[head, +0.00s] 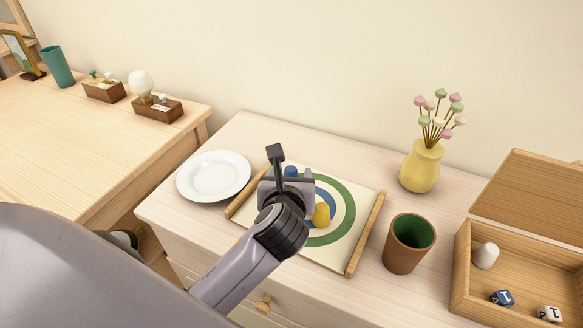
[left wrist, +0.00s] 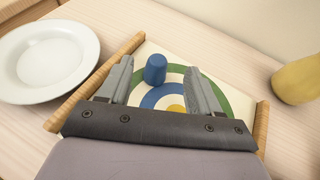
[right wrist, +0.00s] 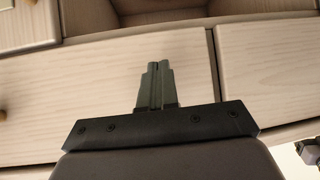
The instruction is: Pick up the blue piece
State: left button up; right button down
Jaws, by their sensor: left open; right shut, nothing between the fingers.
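The blue piece (left wrist: 155,69) is a small rounded cylinder standing on the ringed game board (head: 361,239). In the head view only its top (head: 291,172) shows behind my left gripper (head: 289,188). In the left wrist view my left gripper (left wrist: 161,82) is open, with the blue piece beyond and between its two fingers, not touched by them.
A white plate (head: 213,176) lies left of the board. A brown cup with green inside (head: 402,254) stands to the right, and a yellow vase (head: 420,170) with flowers behind it. An open wooden box (head: 459,272) holds a white piece (head: 486,256) and dice (head: 502,298).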

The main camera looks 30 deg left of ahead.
aim_at(290, 173)
pick_arm(q)
jog(key=x, duration=0.3)
jog(key=f+b+x, duration=0.1)
jog(key=x, duration=0.2)
jog(key=shift+f, duration=0.1)
jog(key=shift+a, duration=0.1)
jog(key=c, duration=1)
